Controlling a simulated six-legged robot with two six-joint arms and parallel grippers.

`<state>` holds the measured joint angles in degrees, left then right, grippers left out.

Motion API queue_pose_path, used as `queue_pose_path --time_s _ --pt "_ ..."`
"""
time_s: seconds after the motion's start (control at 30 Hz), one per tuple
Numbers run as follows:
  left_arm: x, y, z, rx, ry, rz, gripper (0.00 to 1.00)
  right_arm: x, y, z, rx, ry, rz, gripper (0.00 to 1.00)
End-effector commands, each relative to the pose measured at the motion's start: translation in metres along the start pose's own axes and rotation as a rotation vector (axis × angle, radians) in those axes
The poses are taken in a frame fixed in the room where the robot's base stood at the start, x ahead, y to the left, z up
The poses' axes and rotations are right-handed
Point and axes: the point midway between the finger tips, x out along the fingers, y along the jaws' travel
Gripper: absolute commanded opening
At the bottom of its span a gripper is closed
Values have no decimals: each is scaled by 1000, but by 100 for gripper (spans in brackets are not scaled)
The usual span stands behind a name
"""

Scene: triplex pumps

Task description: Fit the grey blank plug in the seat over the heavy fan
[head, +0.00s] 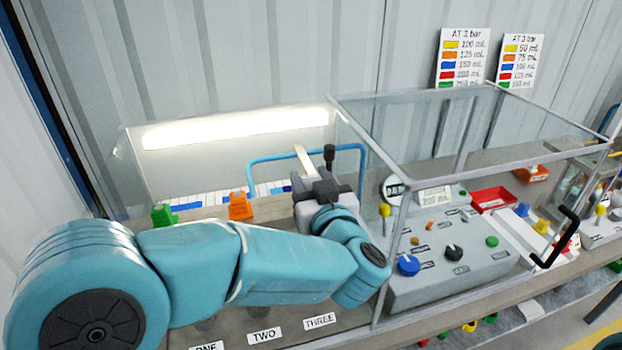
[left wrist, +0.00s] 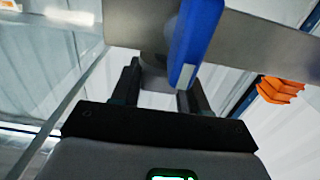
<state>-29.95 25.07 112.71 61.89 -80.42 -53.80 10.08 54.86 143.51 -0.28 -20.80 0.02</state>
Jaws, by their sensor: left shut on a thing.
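My left gripper (head: 322,188) reaches in from the left to the back of the bench, above the label THREE. The left wrist view shows its two dark fingers (left wrist: 160,92) closed about a grey rounded part (left wrist: 154,72). I cannot tell for sure whether this is the grey blank plug, as most of it is hidden. A blue bar (left wrist: 194,42) with a pale end face crosses close in front of the right finger. I cannot make out a heavy fan or its seat. My right gripper is in neither view.
A green piece (head: 162,214) and an orange piece (head: 238,207) stand left of the gripper. A clear-walled frame (head: 398,245) and a grey control panel (head: 450,272) with knobs are close on the right. A red tray (head: 493,200) lies beyond. A blue tube (head: 262,160) arches behind.

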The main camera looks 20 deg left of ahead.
Motion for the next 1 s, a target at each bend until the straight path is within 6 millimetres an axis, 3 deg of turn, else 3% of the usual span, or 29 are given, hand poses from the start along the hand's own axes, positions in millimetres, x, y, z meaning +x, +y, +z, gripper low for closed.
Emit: queue_pose_path --time_s 0.63,0.67,0.73,1.0 --pt "0 0 17 1 0 0 14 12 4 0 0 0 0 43" --pt "0 0 16 0 1 0 54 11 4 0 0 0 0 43" --pt "0 0 16 0 1 0 74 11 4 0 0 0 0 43" --pt "0 0 16 0 0 0 74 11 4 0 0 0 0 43"
